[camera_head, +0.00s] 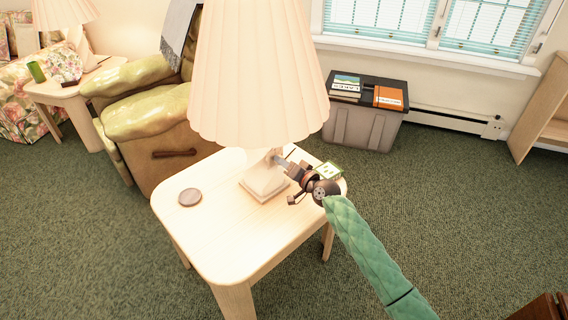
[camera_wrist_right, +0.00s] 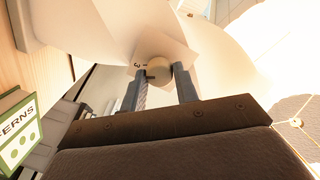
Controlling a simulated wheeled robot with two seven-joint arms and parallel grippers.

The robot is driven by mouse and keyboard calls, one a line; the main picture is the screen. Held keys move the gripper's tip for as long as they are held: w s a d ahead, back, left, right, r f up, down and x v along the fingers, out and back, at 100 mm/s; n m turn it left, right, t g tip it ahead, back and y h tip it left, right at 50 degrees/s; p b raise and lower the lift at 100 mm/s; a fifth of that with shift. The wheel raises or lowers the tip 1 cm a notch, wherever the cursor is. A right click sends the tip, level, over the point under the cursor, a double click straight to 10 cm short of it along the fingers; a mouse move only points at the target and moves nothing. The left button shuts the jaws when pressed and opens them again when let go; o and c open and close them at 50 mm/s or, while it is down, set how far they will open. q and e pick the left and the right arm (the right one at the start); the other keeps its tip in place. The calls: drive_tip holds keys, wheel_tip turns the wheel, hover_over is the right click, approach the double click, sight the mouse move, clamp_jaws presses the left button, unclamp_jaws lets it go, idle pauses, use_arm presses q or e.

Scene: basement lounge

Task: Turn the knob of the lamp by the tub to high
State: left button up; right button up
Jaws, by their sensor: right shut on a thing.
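The lamp (camera_head: 258,80) by the tub has a pleated cream shade and a pale square base, and stands lit on the small wooden table (camera_head: 225,235). The grey tub (camera_head: 362,130) is on the floor behind it to the right. My right gripper (camera_head: 279,158) reaches in from the right at the lamp's neck, under the shade. In the right wrist view its two fingers (camera_wrist_right: 160,82) are on either side of the round knob (camera_wrist_right: 157,68), shut on it. A marking like a 3 shows beside the knob; its setting is unclear. My left gripper is not in view.
A small green-edged book (camera_head: 331,170) lies at the table's right, close to my right gripper; it also shows in the wrist view (camera_wrist_right: 20,132). A brown round coaster (camera_head: 190,197) lies at the left. Behind is an armchair (camera_head: 150,110). Another lamp (camera_head: 65,14) stands far left.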

drive_tip(key=o, duration=1)
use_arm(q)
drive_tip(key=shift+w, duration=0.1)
use_arm(e)
drive_tip(key=shift+d, duration=0.1)
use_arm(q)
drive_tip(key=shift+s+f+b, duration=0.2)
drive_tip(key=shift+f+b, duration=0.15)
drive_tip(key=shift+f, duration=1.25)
use_arm(e)
drive_tip(key=shift+v, duration=3.85)
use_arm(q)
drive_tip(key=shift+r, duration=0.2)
